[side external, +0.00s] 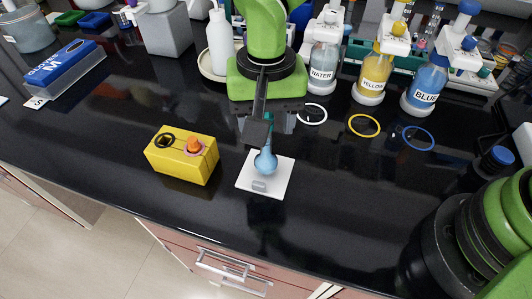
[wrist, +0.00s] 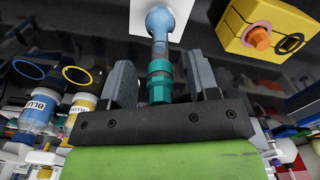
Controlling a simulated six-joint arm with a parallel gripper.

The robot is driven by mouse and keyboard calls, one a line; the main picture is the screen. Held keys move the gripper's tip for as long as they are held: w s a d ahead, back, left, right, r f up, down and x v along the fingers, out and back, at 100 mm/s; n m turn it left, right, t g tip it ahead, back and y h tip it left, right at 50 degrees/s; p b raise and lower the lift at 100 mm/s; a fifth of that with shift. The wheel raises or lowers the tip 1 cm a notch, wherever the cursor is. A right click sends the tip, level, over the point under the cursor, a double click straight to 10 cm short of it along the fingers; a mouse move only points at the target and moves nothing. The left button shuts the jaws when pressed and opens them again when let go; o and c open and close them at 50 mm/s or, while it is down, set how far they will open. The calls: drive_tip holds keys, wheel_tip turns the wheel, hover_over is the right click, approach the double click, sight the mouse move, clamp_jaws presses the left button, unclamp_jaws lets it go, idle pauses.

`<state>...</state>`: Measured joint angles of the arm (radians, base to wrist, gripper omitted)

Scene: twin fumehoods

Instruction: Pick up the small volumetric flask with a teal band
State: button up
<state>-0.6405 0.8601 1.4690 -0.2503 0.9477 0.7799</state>
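The small volumetric flask (side external: 265,161) has a round bulb with blue contents and stands on a white square pad (side external: 281,181). In the wrist view its neck (wrist: 159,50) points toward my gripper, with a teal band and teal stopper at the near end. My gripper (wrist: 160,65) is open. Its two dark fingers lie on either side of the teal part, with a visible gap on each side.
A yellow box (side external: 182,157) with an orange knob stands left of the pad. Bottles labelled WATER (side external: 323,57), YELLOW (side external: 374,73) and BLUE (side external: 425,85) stand behind to the right, with coloured rings before them. The black bench right of the pad is clear.

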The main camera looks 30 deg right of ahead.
clamp_jaws()
drive_tip(key=shift+r, duration=0.1)
